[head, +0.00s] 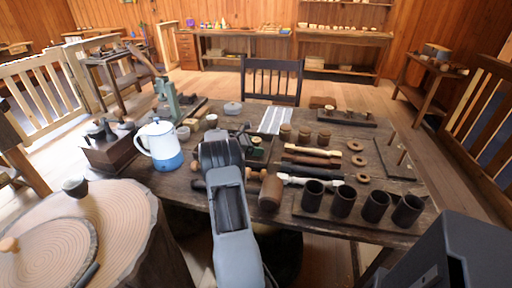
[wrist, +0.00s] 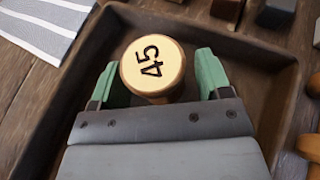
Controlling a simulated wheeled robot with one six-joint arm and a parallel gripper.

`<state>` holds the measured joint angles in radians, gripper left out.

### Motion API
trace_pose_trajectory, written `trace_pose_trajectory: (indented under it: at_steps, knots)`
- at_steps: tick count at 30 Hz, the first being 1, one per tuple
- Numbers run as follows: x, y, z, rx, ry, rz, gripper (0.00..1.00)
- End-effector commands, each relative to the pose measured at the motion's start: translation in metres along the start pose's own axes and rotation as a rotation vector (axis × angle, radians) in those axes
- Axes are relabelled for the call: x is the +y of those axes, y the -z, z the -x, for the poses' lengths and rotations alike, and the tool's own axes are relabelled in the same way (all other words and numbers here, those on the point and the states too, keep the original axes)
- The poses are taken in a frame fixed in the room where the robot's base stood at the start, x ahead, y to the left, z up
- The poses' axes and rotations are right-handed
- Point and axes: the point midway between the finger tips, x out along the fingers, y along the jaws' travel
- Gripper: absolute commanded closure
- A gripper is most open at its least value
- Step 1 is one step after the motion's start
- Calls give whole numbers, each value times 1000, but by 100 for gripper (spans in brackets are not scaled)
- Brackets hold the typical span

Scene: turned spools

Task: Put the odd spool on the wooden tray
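A gap shows at the right finger; the left finger is partly hidden by the spool's top. In the head view my gripper (head: 250,143) is over the tray (head: 264,154), and my arm covers much of that area.
Several brown round wooden pieces (head: 304,134) stand right of the tray. A striped sheet (head: 274,120) lies behind the tray. A white-and-blue pot (head: 160,145) stands to the left.

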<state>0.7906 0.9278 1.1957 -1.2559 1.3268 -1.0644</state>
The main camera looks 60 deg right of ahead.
Motion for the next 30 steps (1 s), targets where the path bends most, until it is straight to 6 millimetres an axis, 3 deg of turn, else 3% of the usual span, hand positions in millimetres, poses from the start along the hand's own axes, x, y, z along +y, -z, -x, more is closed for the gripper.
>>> trace_pose_trajectory:
  at_steps: [11, 24, 30]
  knots:
    - [0, -4, 8, 0, -2, 1, 28]
    - [0, -4, 89, 0, -3, 1, 28]
    - [0, -4, 112, 0, -2, 0, 28]
